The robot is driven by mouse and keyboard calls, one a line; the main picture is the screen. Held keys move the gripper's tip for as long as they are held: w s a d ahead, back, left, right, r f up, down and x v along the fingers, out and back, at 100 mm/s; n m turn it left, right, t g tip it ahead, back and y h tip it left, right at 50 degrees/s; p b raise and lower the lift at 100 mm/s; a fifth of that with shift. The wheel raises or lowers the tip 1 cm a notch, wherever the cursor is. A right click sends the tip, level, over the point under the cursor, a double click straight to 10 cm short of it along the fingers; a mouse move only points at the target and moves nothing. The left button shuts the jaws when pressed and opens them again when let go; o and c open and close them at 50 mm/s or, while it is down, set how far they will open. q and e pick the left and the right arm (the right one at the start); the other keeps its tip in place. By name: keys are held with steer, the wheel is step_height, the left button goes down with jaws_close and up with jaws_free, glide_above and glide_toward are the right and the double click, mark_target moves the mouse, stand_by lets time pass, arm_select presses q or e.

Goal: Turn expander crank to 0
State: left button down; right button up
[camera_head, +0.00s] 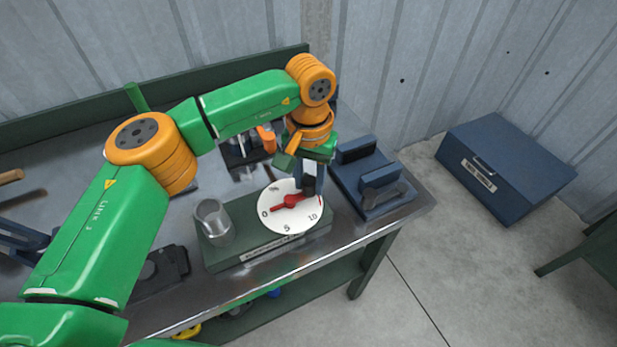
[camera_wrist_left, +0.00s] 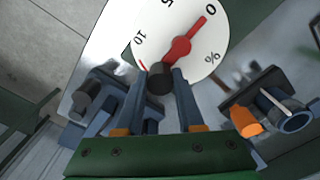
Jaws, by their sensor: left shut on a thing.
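The white dial (camera_head: 270,222) sits on the green expander base (camera_head: 221,254), marked 0, 5, 10 and %. The red crank (camera_head: 291,201) lies across the dial's centre. Its thin end points at or very near the 0 mark. Its other end carries a dark knob. My left gripper (camera_head: 309,188) reaches down over the dial's far right side. In the left wrist view its two blue fingers are shut on the dark knob (camera_wrist_left: 160,80), with the dial (camera_wrist_left: 205,58) and red crank (camera_wrist_left: 182,46) just beyond. My right gripper is not in view.
A grey metal cup (camera_head: 213,222) stands on the base's left side. A blue clamp-like fixture (camera_head: 372,180) is close to the right, near the bench edge. An orange-handled tool (camera_wrist_left: 247,122) lies behind. A blue case (camera_head: 505,168) is on the floor at right.

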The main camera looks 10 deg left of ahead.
mark_target(310, 181)
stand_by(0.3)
arm_select(q)
steer(key=c, duration=0.5)
jaws_free()
step_height(310, 181, up, 7)
steer(key=shift+d+f+b, duration=0.1)
steer(key=shift+f+b, duration=0.1)
steer(key=shift+b, duration=0.15)
steer(key=shift+s+r, duration=0.1)
steer(key=shift+r, duration=0.2)
